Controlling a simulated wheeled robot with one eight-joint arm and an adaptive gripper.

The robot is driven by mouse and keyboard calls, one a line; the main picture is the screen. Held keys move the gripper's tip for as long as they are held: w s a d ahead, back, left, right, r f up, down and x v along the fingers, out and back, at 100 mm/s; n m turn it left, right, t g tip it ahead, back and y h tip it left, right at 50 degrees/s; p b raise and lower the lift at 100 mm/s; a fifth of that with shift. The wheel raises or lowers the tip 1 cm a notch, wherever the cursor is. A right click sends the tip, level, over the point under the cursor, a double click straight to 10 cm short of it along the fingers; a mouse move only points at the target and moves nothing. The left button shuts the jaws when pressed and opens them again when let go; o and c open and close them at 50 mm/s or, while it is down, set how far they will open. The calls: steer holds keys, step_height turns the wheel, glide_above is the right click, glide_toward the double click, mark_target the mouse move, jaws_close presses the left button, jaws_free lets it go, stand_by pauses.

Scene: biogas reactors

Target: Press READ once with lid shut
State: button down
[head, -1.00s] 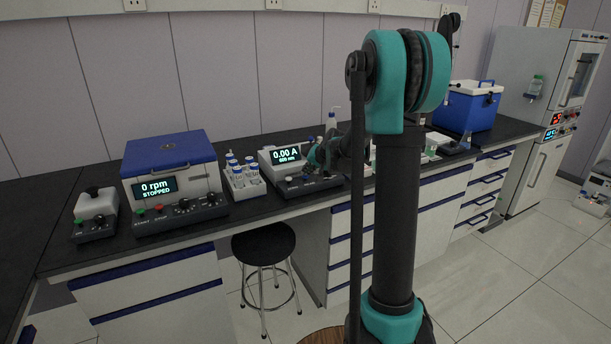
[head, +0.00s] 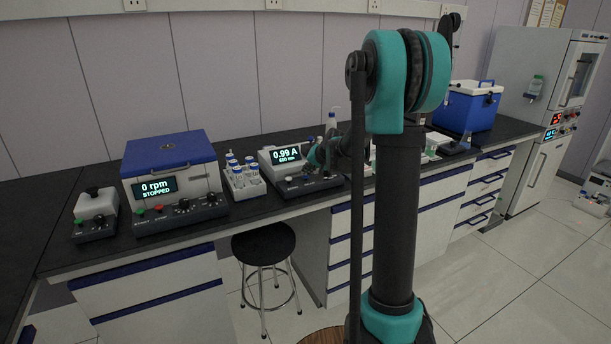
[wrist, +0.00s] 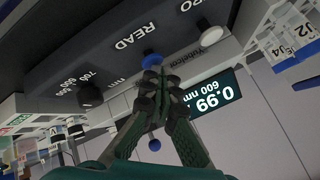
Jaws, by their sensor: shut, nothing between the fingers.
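The photometer (head: 266,166) stands on the bench in the head view, partly behind my arm. Its display (head: 286,155) reads 0.99 A and 600 nm. In the wrist view, which is upside down, the display (wrist: 215,93) also shows 0.99. The blue READ button (wrist: 152,60) lies on the dark front panel by the word READ. My gripper (wrist: 160,76) is shut and empty, its fingertips right at the button. I cannot tell whether they touch it. The lid's state is not clear in either view.
A tube rack (head: 245,181) stands left of the photometer, with a blue-lidded centrifuge (head: 170,170) beyond it reading 0 rpm STOPPED. A dark wavelength knob (wrist: 90,95) is near the fingers. A blue cooler (head: 470,108) and a stool (head: 264,244) are farther off.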

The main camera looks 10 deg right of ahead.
mark_target(307, 176)
steer(key=shift+r, duration=1)
steer(key=shift+r, duration=0.1)
steer(key=shift+r, duration=2.4)
steer(key=shift+s, duration=0.1)
steer(key=s+d+f+n+g+h, duration=0.1)
steer(key=s+f, duration=0.4)
steer(key=s, duration=0.8)
steer(key=s+d+f+n+g+h, duration=0.1)
steer(key=s+f, duration=0.5)
steer(key=s, duration=0.8)
steer(key=s+d+f+n+g+h, duration=0.1)
steer(key=s+f, duration=0.5)
steer(key=s, duration=0.7)
steer(key=shift+s+d+f+n+g+h, duration=0.15)
steer(key=shift+s+d+n+g+h, duration=0.2)
steer(key=shift+n+g, duration=0.25)
